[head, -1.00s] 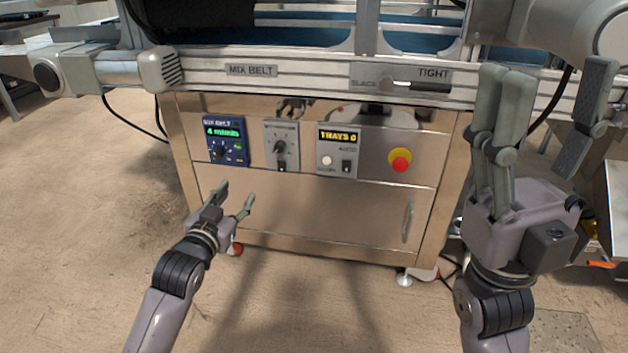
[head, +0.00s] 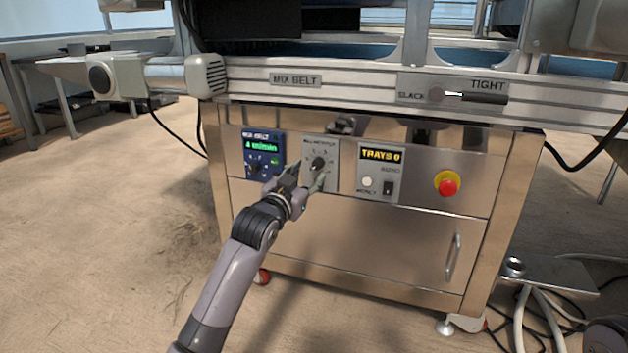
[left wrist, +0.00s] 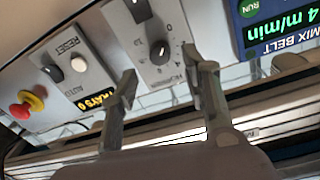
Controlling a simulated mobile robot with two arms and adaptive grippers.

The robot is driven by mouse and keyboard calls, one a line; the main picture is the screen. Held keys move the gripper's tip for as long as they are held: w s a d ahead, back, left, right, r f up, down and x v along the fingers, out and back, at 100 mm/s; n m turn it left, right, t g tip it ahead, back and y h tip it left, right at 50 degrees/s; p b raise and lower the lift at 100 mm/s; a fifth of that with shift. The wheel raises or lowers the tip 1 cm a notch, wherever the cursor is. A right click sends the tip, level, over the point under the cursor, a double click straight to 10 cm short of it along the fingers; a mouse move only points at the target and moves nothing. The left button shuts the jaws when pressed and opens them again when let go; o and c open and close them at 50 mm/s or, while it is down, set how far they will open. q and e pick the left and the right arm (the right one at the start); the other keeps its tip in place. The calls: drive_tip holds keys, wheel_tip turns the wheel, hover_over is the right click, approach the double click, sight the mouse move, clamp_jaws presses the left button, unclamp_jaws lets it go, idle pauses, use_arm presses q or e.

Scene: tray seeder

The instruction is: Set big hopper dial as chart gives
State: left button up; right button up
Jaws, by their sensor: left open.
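The grey dial plate (head: 332,150) sits on the steel cabinet front, between the blue mix belt panel and the TRAYS panel. Its lettering is too small to read surely. Its black knob (head: 318,163) has a light pointer mark. My left gripper (head: 306,180) is open and empty, just in front of the plate's lower part. In the left wrist view the scene appears upside down; the knob (left wrist: 160,51) lies just beyond the gap between the open fingers (left wrist: 162,75), apparently untouched. No chart shows. My right gripper is out of view.
The blue mix belt panel (head: 278,142) reads 4 m/min, close to the left fingers. The TRAYS panel (head: 380,189) and a red stop button (head: 447,184) are to the right. The conveyor rail (head: 360,82) with a SLACK/TIGHT lever (head: 475,97) runs above.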

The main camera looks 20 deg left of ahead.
sight(316, 166)
use_arm(q)
drive_tip(key=shift+w+d+b, duration=0.2)
drive_tip(key=shift+w+b, duration=0.75)
drive_tip(key=shift+w, duration=1.45)
drive_tip(key=shift+c, duration=0.5)
clamp_jaws()
